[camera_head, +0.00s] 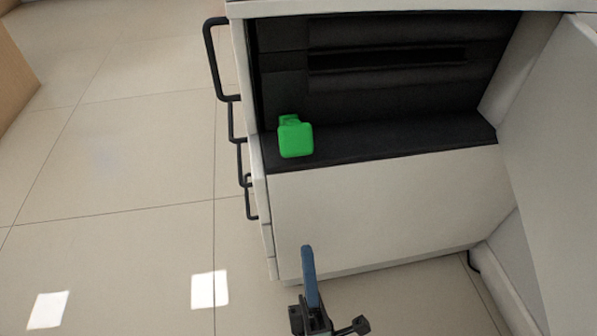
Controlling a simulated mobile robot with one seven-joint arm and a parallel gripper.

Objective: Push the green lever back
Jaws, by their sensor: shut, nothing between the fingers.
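The green lever (295,138) has a square head and a short neck behind it. It stands at the left end of a black ledge inside the open front of a white cabinet (390,215). My gripper (308,252) is at the bottom middle of the head view, with blue fingers pressed together and nothing between them. It is in front of the cabinet's white panel, lower in the picture than the lever and apart from it. The lower part of the lever's neck is hidden behind its head.
The black recess (390,90) behind the lever has a dark horizontal slot. Several black handles (222,60) stick out from the cabinet's left side. A white panel (550,150) stands at the right. Tiled floor (110,180) is clear on the left. A wooden piece (12,75) is at the far left.

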